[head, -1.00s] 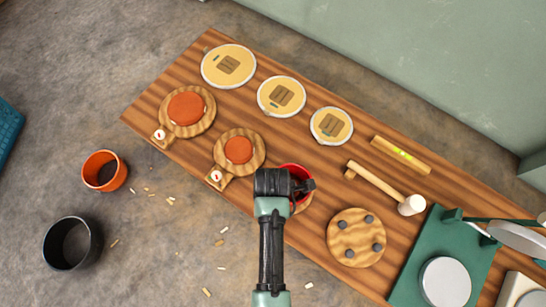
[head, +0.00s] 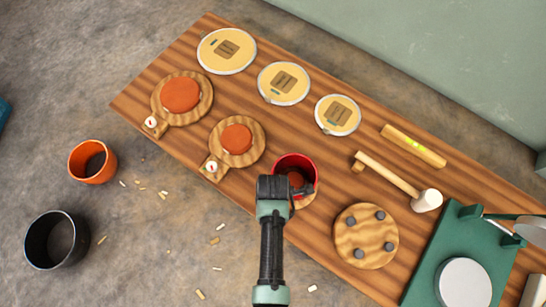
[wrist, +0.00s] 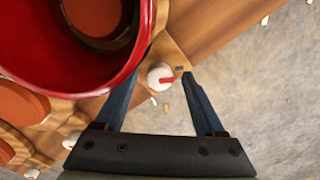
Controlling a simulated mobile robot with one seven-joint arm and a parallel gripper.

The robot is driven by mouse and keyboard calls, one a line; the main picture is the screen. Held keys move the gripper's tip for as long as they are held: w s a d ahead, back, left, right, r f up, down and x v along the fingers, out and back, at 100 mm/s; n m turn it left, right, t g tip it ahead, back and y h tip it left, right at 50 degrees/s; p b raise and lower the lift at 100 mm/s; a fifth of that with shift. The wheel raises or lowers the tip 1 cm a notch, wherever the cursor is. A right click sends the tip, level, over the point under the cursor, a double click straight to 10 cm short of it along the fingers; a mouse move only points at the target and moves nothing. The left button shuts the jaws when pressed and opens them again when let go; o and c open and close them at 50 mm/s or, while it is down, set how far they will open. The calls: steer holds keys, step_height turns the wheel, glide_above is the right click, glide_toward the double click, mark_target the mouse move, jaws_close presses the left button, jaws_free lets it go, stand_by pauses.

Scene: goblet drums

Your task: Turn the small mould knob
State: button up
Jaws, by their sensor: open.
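The small mould's round white knob (wrist: 160,76) with a red mark sits on its wooden tab, between my open fingers (wrist: 164,78) in the wrist view; I cannot tell whether they touch it. A red shell (wrist: 75,82) stands over the small mould, whose wooden base (head: 305,201) shows in part in the head view. A reddish-brown disc (wrist: 98,15) shows inside the shell. In the head view the shell (head: 309,163) is partly behind my arm, and the knob and my fingertips are hidden.
The medium mould (head: 254,158) and large mould (head: 204,111), with white knobs, are to the left. Drum heads, a mallet (head: 427,200), a pegged wooden disc (head: 365,238) and a green stand (head: 430,270) share the bench. Orange (head: 77,168) and black (head: 37,249) shells stand on the floor.

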jaws_close()
stand_by(0.3)
